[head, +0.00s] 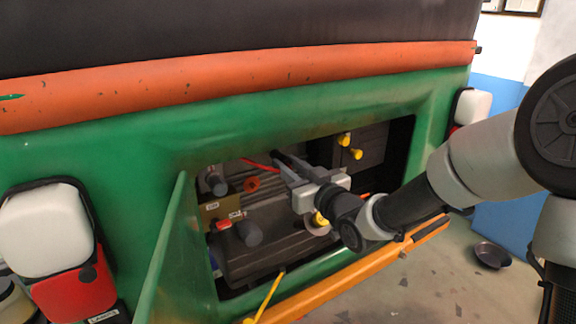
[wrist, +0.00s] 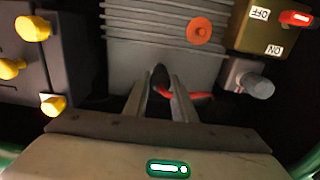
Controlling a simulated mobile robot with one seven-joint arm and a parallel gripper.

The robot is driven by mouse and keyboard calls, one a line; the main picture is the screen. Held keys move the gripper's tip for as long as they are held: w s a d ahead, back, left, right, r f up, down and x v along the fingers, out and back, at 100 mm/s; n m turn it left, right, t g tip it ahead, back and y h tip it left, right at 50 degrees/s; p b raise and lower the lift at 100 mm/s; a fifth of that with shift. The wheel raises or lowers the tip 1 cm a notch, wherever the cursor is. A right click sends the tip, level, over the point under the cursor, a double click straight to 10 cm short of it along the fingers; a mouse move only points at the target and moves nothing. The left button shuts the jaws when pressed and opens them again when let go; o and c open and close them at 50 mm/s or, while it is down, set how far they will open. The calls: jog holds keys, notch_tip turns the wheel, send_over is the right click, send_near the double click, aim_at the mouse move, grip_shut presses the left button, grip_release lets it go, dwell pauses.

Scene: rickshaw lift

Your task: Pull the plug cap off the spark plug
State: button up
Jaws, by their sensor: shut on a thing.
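My gripper (head: 281,162) reaches through the open hatch into the engine bay; its fingers also show in the wrist view (wrist: 161,88). The fingers are shut on the small black plug cap (wrist: 160,74), which sits between their tips against the grey finned engine block (wrist: 165,32). A red lead (wrist: 200,97) runs by the fingertips to the right in the wrist view, and it shows in the head view (head: 257,164) too. The spark plug itself is hidden, so I cannot tell whether the cap is still on it.
An orange round knob (wrist: 198,31), a brown ON/OFF switch box (wrist: 262,28) and a grey cylinder (wrist: 256,85) are close to the gripper. Yellow knobs (wrist: 32,28) stand on the other side. The green hatch frame (head: 290,127) surrounds the bay, with an open flap (head: 163,250) at left.

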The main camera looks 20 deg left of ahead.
aim_at(287, 165)
jog(key=shift+v, duration=1.95)
jog(key=shift+f, duration=0.1)
